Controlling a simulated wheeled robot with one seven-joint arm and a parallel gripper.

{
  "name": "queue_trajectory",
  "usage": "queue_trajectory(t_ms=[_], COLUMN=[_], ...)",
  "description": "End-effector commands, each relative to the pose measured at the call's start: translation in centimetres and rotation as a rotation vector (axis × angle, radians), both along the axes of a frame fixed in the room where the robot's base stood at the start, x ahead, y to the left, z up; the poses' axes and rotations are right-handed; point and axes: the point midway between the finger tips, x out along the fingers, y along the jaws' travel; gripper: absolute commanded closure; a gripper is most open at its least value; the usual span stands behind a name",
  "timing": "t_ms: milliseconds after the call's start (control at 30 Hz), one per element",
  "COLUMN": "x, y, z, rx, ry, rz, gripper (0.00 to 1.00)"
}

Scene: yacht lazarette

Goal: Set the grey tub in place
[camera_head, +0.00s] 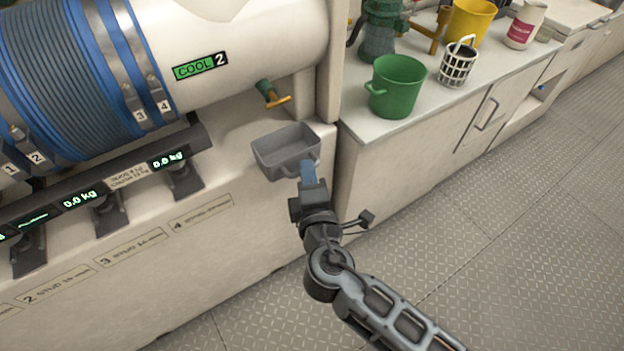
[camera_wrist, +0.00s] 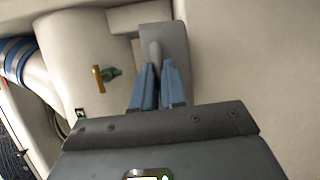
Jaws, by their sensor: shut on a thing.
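The grey tub (camera_head: 272,158) is a small open rectangular box, held against the white wall below the large white tank, to the left of the counter. It looks empty and roughly level. My gripper (camera_head: 307,168) is shut on a handle at the tub's near right side. In the wrist view the blue fingertips (camera_wrist: 157,85) close on the grey handle, with the tub (camera_wrist: 178,50) beyond them. I cannot tell whether the tub rests on anything underneath.
A tap with a yellow handle (camera_head: 277,99) is just above the tub. Stud brackets (camera_head: 183,178) with lit kg displays line the wall at left. A green bucket (camera_head: 397,86), a wire basket (camera_head: 458,62) and a yellow bucket (camera_head: 470,22) stand on the counter (camera_head: 425,108). The floor is clear.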

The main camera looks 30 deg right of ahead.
Motion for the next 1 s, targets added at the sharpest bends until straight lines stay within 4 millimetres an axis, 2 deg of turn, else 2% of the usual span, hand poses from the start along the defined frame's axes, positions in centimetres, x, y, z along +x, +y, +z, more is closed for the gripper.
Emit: queue_trajectory(t_ms=[1000], x=[6.5], y=[0.0], z=[-0.1], rx=[0.000], ry=[0.000], rz=[0.000], gripper=[1.00])
